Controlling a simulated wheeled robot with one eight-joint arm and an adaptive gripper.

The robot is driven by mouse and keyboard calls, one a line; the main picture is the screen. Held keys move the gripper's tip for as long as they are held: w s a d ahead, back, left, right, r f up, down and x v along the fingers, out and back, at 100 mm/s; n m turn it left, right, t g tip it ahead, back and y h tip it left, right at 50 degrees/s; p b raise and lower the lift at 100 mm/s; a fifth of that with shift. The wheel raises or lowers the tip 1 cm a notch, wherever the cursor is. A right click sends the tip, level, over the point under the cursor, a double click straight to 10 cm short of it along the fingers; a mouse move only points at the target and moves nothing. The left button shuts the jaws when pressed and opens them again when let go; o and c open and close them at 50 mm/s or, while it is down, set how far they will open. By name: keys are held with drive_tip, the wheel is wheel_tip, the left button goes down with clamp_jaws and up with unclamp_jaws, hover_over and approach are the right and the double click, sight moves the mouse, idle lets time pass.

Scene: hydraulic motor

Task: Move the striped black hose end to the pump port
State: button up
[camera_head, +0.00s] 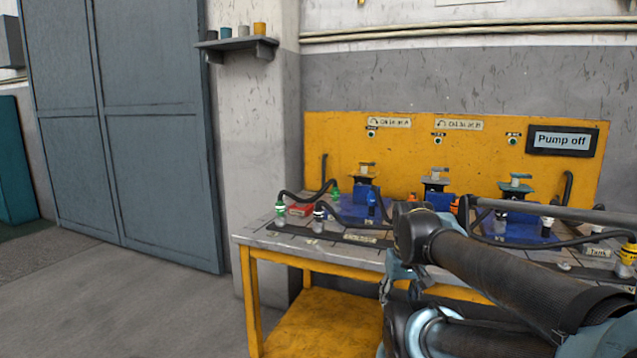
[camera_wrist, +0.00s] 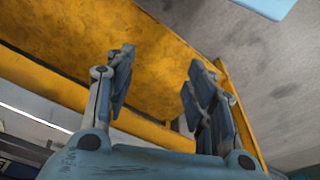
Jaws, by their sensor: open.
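Several hose ends stand along the front of the workbench top in the head view. One with dark and pale bands (camera_head: 319,218) stands at the left, right of a green-banded one (camera_head: 280,208); I cannot tell for sure that it is the striped black one. My gripper (camera_wrist: 160,72) is open and empty in the wrist view, below the bench top level. In the head view my arm partly hides it.
The yellow workbench (camera_head: 252,300) has a lower shelf (camera_wrist: 165,65), which shows behind my fingers. A yellow back panel (camera_head: 340,140) carries a "Pump off" display (camera_head: 562,141). My arm covers the bench's right front. The floor at left is clear.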

drive_tip(key=w+a+r+n+g, duration=0.1)
drive_tip(key=w+a+r+n, duration=0.3)
drive_tip(key=w+r+n, duration=0.4)
drive_tip(key=w+a+r+n, duration=0.3)
drive_tip(key=w+r+n, duration=0.4)
drive_tip(key=w+r, duration=0.1)
drive_tip(key=w+a+r+n, duration=0.2)
drive_tip(key=w+a+n, duration=0.2)
drive_tip(key=w+n, duration=0.1)
drive_tip(key=w+a+r+n, duration=0.2)
drive_tip(key=w+a+n, duration=0.3)
drive_tip(key=w+a+r+n+g, duration=0.1)
drive_tip(key=w+a+r+n, duration=0.2)
drive_tip(key=w+a+n, duration=0.2)
drive_tip(key=shift+w+n, duration=0.15)
drive_tip(key=shift+n, duration=0.25)
drive_tip(key=shift+w+a, duration=0.15)
drive_tip(key=shift+a, duration=0.1)
drive_tip(key=shift+f, duration=4.4)
